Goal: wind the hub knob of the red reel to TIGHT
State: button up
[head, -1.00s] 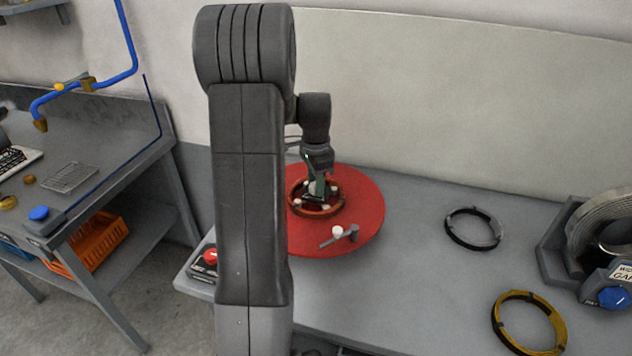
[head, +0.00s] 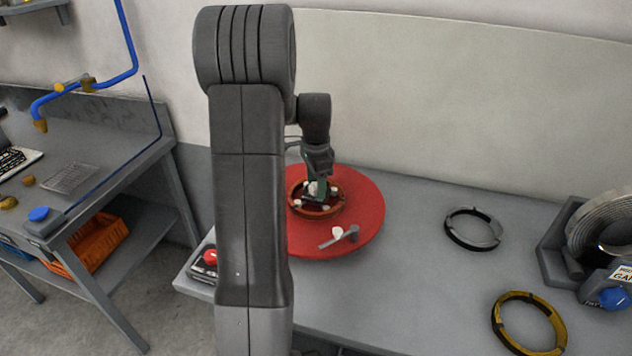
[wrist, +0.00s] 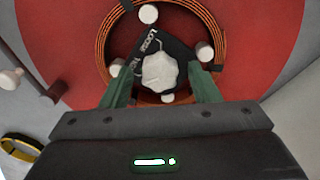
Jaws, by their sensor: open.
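The red reel (head: 362,205) lies flat on the grey bench, with a copper coil (head: 338,205) around its centre. In the wrist view the red disc (wrist: 270,45) fills the upper part. The pale, lobed hub knob (wrist: 160,73) sits on a dark plate (wrist: 176,46) with white lettering that I can read only in part. My gripper (wrist: 160,88) is over the hub, its two green fingers apart on the left and right of the knob. I cannot tell whether they touch it. In the head view my gripper (head: 318,192) points down into the coil ring.
White pegs (wrist: 148,14) stand around the coil. A grey arm with a white knob (head: 338,232) is at the reel's front edge. A dark ring (head: 473,228) and a yellow ring (head: 530,322) lie to the right, near a machine with a blue knob (head: 613,298). A red button box (head: 207,262) is at left.

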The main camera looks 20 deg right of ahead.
notch_tip(320, 180, up, 14)
jog(key=shift+b, duration=0.4)
jog(key=shift+f, duration=0.15)
notch_tip(320, 180, down, 14)
jog(key=shift+r+p, duration=0.1)
jog(key=shift+p, duration=0.3)
dwell(0.4)
